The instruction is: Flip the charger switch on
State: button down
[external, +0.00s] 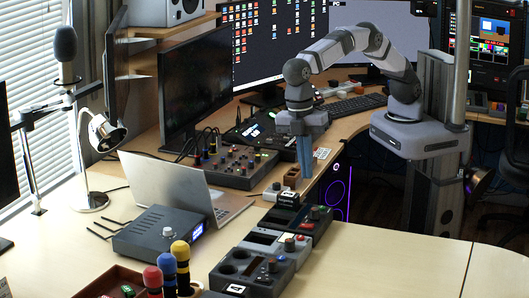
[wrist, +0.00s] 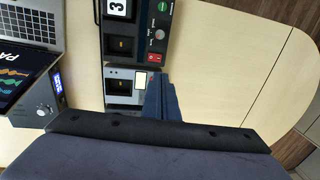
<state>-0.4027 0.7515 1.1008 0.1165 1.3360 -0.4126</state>
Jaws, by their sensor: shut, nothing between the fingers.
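No unit carries a charger label that I can read. A black control box (wrist: 135,45) in the wrist view has a square socket, a green round button, a small knob and a red rocker switch (wrist: 155,59). The rocker's position is too small to tell. The black box also shows in the external view (external: 300,222). A grey box (wrist: 120,78) adjoins it in the wrist view, partly hidden by my fingers. My gripper (external: 309,188) is shut and empty, pointing down above the row of boxes. In the wrist view its fingers (wrist: 160,92) are beside the grey box's right end.
An open laptop (external: 185,190) and a dark amplifier box (external: 160,235) stand left of the row. More grey control boxes (external: 265,268) lie nearer the camera. Red, yellow and blue topped posts (external: 180,262) stand at the front. The table right of the row is clear (external: 390,262).

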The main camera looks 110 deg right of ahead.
aim_at(307, 225)
jog(key=f+p, duration=0.1)
jog(key=f, duration=0.3)
jog(key=f+p, duration=0.1)
jog(key=f, duration=0.4)
jog(key=s+a+f+p, duration=0.1)
jog(key=f, duration=0.3)
jog(key=shift+s+a+f, duration=0.1)
jog(key=shift+f, duration=0.2)
jog(key=shift+s+f, duration=0.15)
jog(key=shift+f, duration=0.05)
jog(key=shift+w+d+r, duration=0.1)
jog(key=shift+w+d, duration=0.45)
jog(key=shift+w, duration=0.1)
jog(key=shift+r, duration=0.15)
